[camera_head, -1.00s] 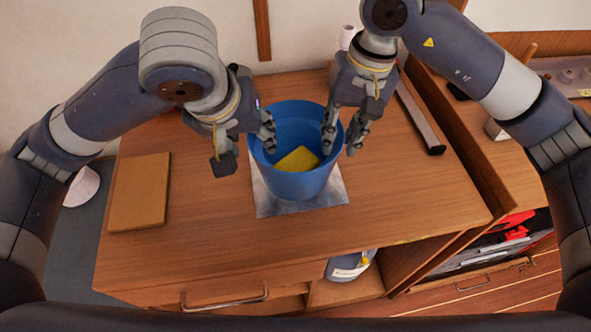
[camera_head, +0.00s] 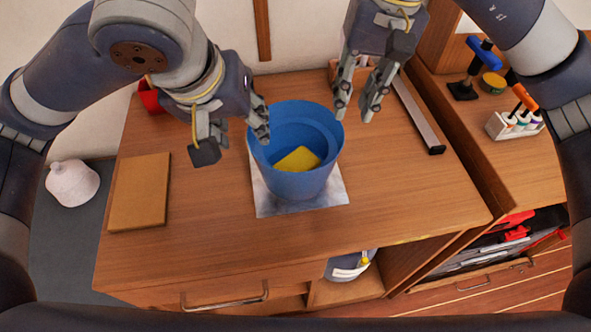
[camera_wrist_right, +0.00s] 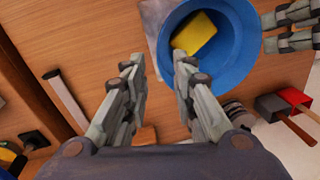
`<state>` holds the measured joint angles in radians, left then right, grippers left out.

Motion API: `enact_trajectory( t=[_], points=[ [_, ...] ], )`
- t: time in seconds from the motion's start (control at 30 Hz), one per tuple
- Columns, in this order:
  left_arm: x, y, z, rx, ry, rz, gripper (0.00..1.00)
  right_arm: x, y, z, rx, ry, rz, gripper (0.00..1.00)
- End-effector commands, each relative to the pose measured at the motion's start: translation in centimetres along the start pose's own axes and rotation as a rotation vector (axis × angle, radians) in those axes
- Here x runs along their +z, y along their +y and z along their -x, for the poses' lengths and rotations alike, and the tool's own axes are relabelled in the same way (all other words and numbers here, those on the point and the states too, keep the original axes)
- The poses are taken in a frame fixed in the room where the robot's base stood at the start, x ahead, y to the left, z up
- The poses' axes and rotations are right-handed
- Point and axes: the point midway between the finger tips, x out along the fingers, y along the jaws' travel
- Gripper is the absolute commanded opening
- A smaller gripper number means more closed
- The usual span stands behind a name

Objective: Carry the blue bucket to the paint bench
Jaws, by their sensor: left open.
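The blue bucket (camera_head: 290,180) stands upright on a grey metal sheet (camera_head: 325,198) on the wooden bench, with a yellow sponge (camera_head: 298,159) inside. It also shows in the right wrist view (camera_wrist_right: 237,70). My left gripper (camera_head: 260,122) is open at the bucket's left rim; contact is unclear. It shows at the top right of the right wrist view (camera_wrist_right: 290,27). My right gripper (camera_head: 358,102) is open and empty, raised beyond the bucket's right rim. In the right wrist view its fingers (camera_wrist_right: 160,72) are spread, one overlapping the bucket's edge. Which surface is the paint bench is unclear.
The front of the bench is clear.

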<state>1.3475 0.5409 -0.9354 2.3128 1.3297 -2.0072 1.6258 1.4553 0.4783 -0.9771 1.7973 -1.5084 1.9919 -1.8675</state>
Motion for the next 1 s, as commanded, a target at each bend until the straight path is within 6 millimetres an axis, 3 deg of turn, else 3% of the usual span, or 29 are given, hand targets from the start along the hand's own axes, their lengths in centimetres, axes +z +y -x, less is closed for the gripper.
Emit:
enact_trajectory(
  t=[0.2, 0.87, 1.0],
  points=[
    [0.0, 0.0, 0.0, 0.0, 0.0, 0.0, 0.42, 0.0, 0.0, 2.8, 0.0, 0.001, -0.001, 0.25],
    [0.0, 0.0, 0.1, 0.0, 0.0, 0.0, 0.42, 0.0, 0.0, 3.4, 0.0, -0.001, 0.0, 0.25],
    [-0.7, 0.3, 1.7, 0.001, 0.001, 0.0, 0.42, 0.0, -0.2, 5.1, 0.0, 0.0, 0.0, 0.25]
  ],
)
